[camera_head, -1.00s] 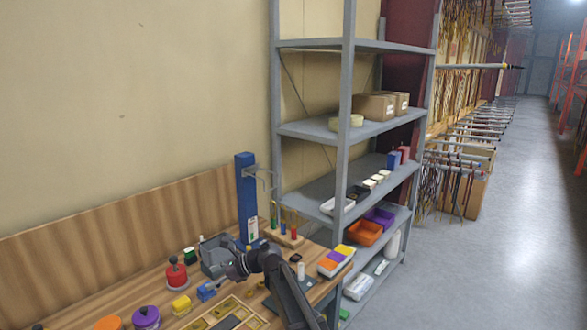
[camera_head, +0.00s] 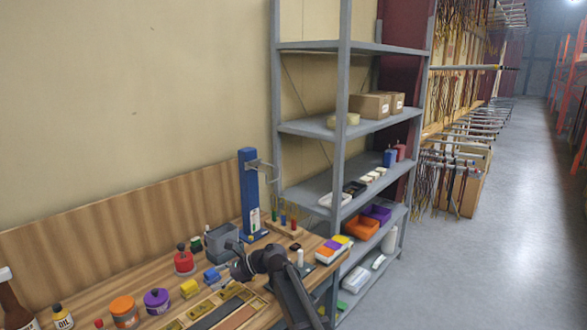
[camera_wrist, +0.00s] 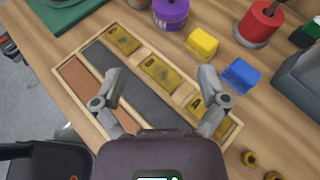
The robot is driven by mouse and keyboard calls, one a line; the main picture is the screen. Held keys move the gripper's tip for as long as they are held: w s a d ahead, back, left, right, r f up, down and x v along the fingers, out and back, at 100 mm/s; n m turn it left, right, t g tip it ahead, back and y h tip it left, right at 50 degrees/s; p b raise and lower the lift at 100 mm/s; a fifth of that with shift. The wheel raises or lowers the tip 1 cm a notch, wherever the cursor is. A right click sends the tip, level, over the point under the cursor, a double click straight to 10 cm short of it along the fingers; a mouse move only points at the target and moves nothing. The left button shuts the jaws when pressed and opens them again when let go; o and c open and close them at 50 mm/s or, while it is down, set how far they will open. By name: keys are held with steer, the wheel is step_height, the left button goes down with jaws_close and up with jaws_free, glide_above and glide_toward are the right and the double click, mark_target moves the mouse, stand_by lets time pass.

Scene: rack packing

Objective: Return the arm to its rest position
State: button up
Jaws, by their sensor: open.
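My gripper (camera_wrist: 160,88) is open and empty in the wrist view, its two fingers wide apart above a wooden tray (camera_wrist: 128,37). The tray holds yellowish pieces, dark grey strips and a reddish-brown strip. In the head view my arm reaches in from the lower front over the bench, bent at the elbow. There its gripper end is small and partly hidden by the arm, near the blue block (camera_head: 212,276).
The wooden bench (camera_head: 75,292) holds a yellow block (camera_head: 189,288), a purple tin (camera_head: 156,301), a red container (camera_head: 184,262), a grey box (camera_head: 222,241) and a blue upright post (camera_head: 249,195). A grey shelf rack (camera_head: 345,95) stands behind. The aisle floor (camera_head: 500,230) at right is clear.

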steer(key=s+d+f+n+h, duration=0.3)
steer(key=s+d+n+h, duration=0.1)
steer(key=d, duration=0.9)
steer(key=s+d+f+n+h, duration=0.4)
steer(key=s+d+n, duration=0.3)
steer(key=d, duration=0.6)
steer(key=s+d+f+n+t+h, duration=0.1)
steer(key=s+d+f+n+h, duration=0.3)
steer(key=d, duration=0.9)
steer(key=shift+s+d+f+n+h, duration=0.2)
steer(key=shift+s+d+n+h, duration=0.3)
steer(key=shift+s+n, duration=0.45)
